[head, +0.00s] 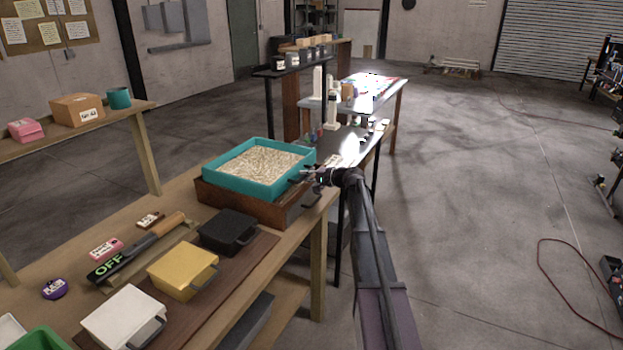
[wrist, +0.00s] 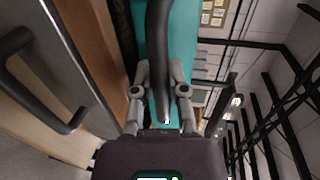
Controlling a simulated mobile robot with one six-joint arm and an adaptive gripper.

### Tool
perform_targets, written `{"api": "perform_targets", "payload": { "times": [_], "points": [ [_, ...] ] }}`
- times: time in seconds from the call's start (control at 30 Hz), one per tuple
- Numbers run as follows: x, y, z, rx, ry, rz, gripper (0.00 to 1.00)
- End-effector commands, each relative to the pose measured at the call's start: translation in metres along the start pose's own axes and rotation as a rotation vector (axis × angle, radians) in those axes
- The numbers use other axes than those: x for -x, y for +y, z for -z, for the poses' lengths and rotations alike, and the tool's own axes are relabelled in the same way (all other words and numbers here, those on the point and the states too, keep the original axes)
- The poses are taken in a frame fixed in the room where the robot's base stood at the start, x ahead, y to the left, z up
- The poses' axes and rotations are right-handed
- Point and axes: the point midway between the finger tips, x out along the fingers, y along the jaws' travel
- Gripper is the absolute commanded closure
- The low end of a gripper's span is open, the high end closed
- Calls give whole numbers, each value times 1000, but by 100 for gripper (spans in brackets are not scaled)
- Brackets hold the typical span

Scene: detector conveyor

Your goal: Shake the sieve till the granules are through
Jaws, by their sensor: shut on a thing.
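The teal square sieve (head: 240,186) sits on a brown wooden box (head: 238,206) on the near bench. A layer of pale granules (head: 261,162) covers its floor. My gripper (head: 317,175) is at the sieve's right side, shut on its dark handle. In the wrist view the gripper (wrist: 160,92) has a finger on each side of the curved black handle (wrist: 160,35), with the sieve's teal wall (wrist: 184,35) behind. The sieve's underside and the inside of the box are hidden.
A grey front with a black pull handle (wrist: 45,110) is close beside my gripper in the wrist view. Black (head: 228,231), yellow (head: 182,270) and white (head: 123,317) lidded boxes stand nearer on the bench, beside an OFF sign (head: 108,269).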

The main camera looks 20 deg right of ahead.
Motion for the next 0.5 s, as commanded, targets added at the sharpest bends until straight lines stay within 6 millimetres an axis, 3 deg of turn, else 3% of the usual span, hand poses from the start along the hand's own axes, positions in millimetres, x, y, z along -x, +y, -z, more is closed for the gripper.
{"api": "perform_targets", "payload": {
  "times": [0.1, 0.2, 0.5],
  "points": [
    [-23, -5, 1, 0, -3, 0, 100],
    [-34, -7, 1, 0, -1, 0, 100],
    [-39, -9, 0, 0, 0, 2, 100]
  ]
}}
